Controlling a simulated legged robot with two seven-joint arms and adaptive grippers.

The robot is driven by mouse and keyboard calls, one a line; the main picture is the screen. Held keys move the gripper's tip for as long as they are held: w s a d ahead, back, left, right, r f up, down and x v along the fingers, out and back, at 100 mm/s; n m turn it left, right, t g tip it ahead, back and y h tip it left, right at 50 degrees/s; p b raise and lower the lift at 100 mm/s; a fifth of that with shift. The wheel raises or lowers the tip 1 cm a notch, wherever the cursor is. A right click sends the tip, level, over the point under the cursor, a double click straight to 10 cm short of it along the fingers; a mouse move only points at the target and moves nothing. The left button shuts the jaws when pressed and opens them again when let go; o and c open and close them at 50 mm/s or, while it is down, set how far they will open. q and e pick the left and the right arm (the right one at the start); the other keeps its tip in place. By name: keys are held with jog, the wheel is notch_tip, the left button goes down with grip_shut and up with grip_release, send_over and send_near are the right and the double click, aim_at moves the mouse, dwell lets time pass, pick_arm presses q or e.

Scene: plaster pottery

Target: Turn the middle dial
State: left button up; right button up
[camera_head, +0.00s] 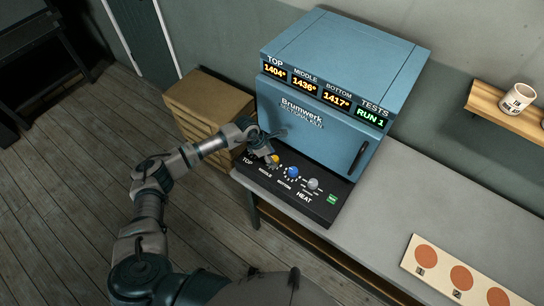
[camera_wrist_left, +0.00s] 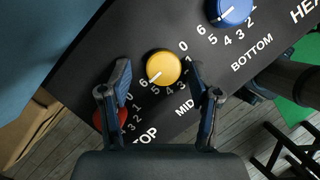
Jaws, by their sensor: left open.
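The middle dial is a yellow knob (camera_wrist_left: 163,66) on the black control panel of the blue kiln (camera_head: 330,75). It also shows in the head view (camera_head: 274,160), partly behind my gripper. Its white mark points toward the lower left in the wrist view, near the 6. My left gripper (camera_head: 266,156) is over the panel's left part. In the wrist view its open fingers (camera_wrist_left: 160,72) are on either side of the yellow knob, with gaps showing. The left finger partly covers the red top dial (camera_wrist_left: 108,119). My right gripper is not in view.
The blue bottom dial (camera_head: 293,172) is right beside the middle one, then a grey heat knob (camera_head: 313,184) and a green button (camera_head: 332,199). The kiln's displays read 1404, 1436 and 1417. A wooden drawer unit (camera_head: 205,105) stands left of the grey bench (camera_head: 430,190).

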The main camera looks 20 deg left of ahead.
pick_arm(q)
jog(key=shift+f, duration=0.15)
jog(key=shift+d, duration=0.4)
jog(key=c, duration=1.1)
jog(key=shift+c, duration=0.2)
